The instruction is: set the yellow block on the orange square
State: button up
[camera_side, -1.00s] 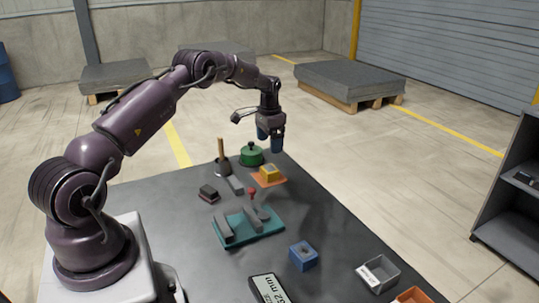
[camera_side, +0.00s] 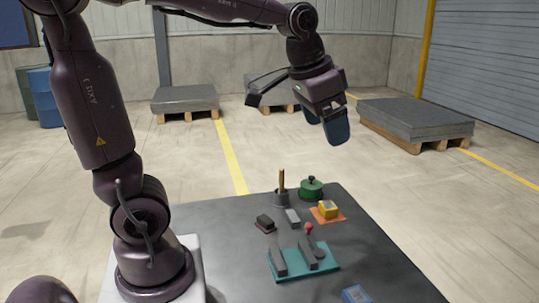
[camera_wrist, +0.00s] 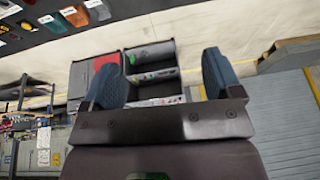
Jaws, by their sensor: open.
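The yellow block (camera_side: 328,208) sits on the orange square (camera_side: 340,218) near the far right edge of the dark table. It looks upright, with a grey-blue patch on its top, and the square shows around it. My gripper (camera_side: 324,124) is high above the table, well clear of the block, and tilted away from it. In the wrist view my gripper (camera_wrist: 160,75) has its two blue fingers wide apart with nothing between them.
A green lidded pot (camera_side: 311,190) and a grey cup with a wooden handle (camera_side: 281,196) stand behind the block. A teal tray (camera_side: 287,275) with grey bars lies in front. A blue block (camera_side: 355,294) is at the lower edge. Shelves (camera_wrist: 155,75) show in the wrist view.

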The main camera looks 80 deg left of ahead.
jog(key=s+d+f, duration=0.1)
jog(key=s+d, duration=0.1)
jog(key=s, duration=0.3)
jog(key=s+d+f+t, duration=0.1)
jog(key=s+d+f, duration=0.1)
jog(key=s, duration=0.4)
jog(key=shift+d+h, duration=0.4)
